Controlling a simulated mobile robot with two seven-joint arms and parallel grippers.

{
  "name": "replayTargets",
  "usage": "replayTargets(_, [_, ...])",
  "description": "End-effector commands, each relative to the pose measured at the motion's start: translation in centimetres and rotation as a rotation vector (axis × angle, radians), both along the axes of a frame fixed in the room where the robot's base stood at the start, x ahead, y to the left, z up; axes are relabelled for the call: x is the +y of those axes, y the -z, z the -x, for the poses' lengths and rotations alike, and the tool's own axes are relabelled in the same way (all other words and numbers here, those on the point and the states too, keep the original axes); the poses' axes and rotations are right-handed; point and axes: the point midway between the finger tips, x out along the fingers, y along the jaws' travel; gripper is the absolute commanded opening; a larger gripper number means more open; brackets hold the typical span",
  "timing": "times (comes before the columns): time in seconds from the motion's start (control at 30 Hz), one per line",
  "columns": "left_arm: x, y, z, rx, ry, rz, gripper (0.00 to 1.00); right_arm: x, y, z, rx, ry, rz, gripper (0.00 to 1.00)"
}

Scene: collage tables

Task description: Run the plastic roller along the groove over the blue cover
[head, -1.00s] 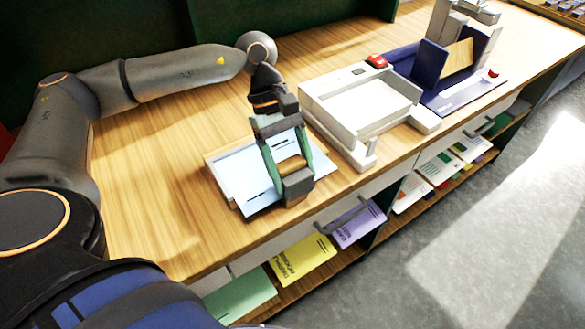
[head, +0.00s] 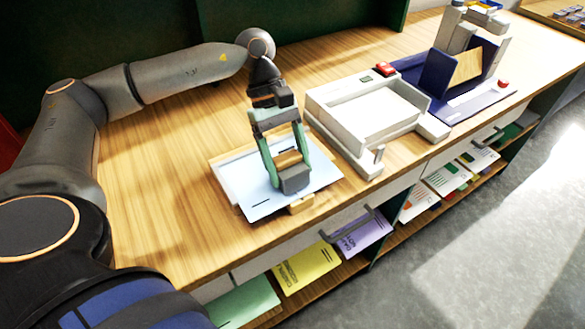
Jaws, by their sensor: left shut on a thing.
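The pale blue cover (head: 262,206) lies flat on a low white and wooden holder (head: 224,172) on the wooden table. My left gripper (head: 292,181) comes down over the cover's right part. Its green fingers are shut on a dark grey piece, which I take to be the plastic roller (head: 296,182). The piece is at or just above the cover's surface; I cannot tell if it touches. The groove cannot be made out under the gripper. A small wooden block (head: 301,204) shows at the cover's front edge. My right gripper is out of view.
A white tray-like machine (head: 329,103) stands close to the right of the cover. Beyond it is a dark blue press (head: 438,76) with a red button. The table's front edge is near the cover, above drawers and shelves of booklets. Bare table lies to the left.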

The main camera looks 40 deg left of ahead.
Motion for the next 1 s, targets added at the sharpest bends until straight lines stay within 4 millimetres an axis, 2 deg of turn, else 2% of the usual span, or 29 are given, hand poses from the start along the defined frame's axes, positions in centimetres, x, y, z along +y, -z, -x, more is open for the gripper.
replayTargets(1.0, [3.1,0.1,-1.3,0.0,0.0,0.0,0.23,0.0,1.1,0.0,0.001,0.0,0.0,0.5])
